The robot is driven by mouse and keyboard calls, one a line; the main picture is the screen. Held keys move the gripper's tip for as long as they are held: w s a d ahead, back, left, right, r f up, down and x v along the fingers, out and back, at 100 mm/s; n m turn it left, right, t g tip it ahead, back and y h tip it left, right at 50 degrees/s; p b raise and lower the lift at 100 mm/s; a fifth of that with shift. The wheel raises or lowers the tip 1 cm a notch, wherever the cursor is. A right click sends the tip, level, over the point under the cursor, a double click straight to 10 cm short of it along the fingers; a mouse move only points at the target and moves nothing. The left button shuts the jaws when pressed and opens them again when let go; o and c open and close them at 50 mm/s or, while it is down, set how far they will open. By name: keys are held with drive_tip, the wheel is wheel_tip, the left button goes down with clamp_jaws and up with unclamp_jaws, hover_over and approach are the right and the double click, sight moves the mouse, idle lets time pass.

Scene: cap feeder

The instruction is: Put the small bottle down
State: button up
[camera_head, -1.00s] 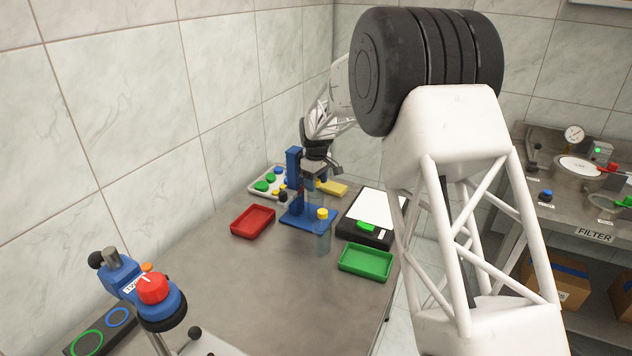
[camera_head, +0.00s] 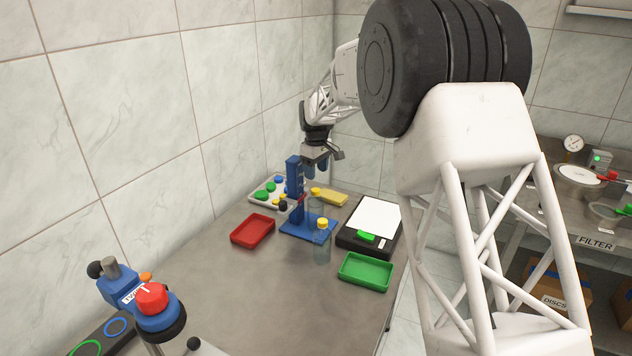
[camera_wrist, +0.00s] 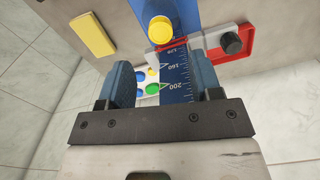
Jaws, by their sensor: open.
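A clear small bottle with a yellow cap (camera_head: 316,207) stands upright at the blue stand (camera_head: 294,185); whether its bottom rests on the stand's base is hard to see. A second clear bottle with a yellow cap (camera_head: 322,247) stands upright in front of it. My gripper (camera_head: 318,162) is open and empty above the rear bottle, beside the top of the stand's column. In the wrist view, the open fingers (camera_wrist: 165,78) frame the column's printed scale (camera_wrist: 174,72), and a yellow cap (camera_wrist: 160,30) shows beyond them, apart from both fingers.
A red tray (camera_head: 253,231) lies left of the stand and a green tray (camera_head: 365,271) to the right. A black scale with a white plate (camera_head: 372,219) and a yellow block (camera_head: 330,197) are nearby. A tray of coloured caps (camera_head: 262,196) lies behind.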

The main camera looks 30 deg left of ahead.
drive_tip(key=shift+r, duration=2.1)
drive_tip(key=shift+d, duration=0.1)
drive_tip(key=s+d+r+m, duration=0.2)
drive_tip(key=d+r, duration=0.3)
drive_tip(key=d, duration=0.6)
drive_tip(key=s+d+r+m, duration=0.25)
drive_tip(key=d+r, duration=0.25)
drive_tip(key=d, duration=0.5)
drive_tip(key=s+d+r+m+t, duration=0.1)
drive_tip(key=s+d+r+m, duration=0.1)
drive_tip(key=s+d, duration=0.55)
drive_tip(key=s+d+r+m, duration=0.1)
drive_tip(key=s+d+r, duration=0.25)
drive_tip(key=d, duration=0.75)
drive_tip(key=s+d+f+m+t, duration=0.15)
drive_tip(key=s+d+m, duration=0.35)
drive_tip(key=s+d, duration=1)
drive_tip(key=s+d+f+m, duration=0.1)
drive_tip(key=s+d+f, duration=0.2)
drive_tip(key=s, duration=0.6)
drive_tip(key=s+d+f+m, duration=0.2)
drive_tip(key=s+d+f, duration=0.2)
drive_tip(key=s, duration=0.5)
drive_tip(key=shift+f, duration=0.25)
